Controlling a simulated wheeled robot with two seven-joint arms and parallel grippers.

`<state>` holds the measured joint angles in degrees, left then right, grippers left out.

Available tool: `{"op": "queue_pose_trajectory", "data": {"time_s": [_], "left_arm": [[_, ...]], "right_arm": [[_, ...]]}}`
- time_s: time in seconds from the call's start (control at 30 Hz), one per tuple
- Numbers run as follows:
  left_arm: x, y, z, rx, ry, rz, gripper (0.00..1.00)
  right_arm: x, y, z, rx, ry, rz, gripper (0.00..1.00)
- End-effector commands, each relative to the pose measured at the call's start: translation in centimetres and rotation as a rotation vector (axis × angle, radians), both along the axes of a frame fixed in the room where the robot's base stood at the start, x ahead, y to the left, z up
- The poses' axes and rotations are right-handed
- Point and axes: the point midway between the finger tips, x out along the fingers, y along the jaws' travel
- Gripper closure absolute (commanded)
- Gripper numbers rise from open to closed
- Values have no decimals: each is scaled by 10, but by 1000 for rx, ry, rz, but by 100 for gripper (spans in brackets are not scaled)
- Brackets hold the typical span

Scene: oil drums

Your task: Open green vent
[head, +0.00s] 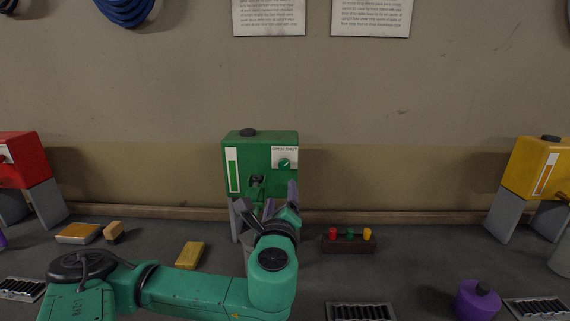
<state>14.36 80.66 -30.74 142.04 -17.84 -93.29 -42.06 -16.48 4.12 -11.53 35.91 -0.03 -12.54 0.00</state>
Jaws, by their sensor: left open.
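The green drum (260,148) stands on grey legs against the wall, in the middle of the head view. A white plate with small lettering is on its front right, and the green vent knob (285,163) sits on that plate. A dark tap (257,182) is low on the drum's front. My left gripper (272,202) is open in front of the drum's lower part, below the knob and apart from it. My own wrist hides part of the fingers and the area under the drum. My right gripper is not in view.
A red drum (18,158) stands far left and a yellow drum (534,168) far right. A block with red, green and yellow buttons (349,244) lies right of my wrist. A yellow block (190,255) lies left. A purple can (477,300) and floor grates (362,311) are in front.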

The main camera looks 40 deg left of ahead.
Motion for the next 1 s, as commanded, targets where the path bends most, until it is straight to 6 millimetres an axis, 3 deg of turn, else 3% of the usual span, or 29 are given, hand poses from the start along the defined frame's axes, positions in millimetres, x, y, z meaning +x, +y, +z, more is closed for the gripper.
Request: {"op": "queue_pose_trajectory", "data": {"time_s": [0.17,0.43,0.63,0.77,1.0], "left_arm": [[13,11,5,14,-2,4,30],[68,54,6,8,-3,6,30],[104,80,3,8,-3,3,30],[114,88,0,7,-1,1,30],[116,88,-1,8,0,-1,30]], "right_arm": [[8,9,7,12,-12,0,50],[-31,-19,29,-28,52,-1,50],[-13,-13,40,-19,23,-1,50],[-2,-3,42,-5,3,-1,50],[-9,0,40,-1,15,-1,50]]}}
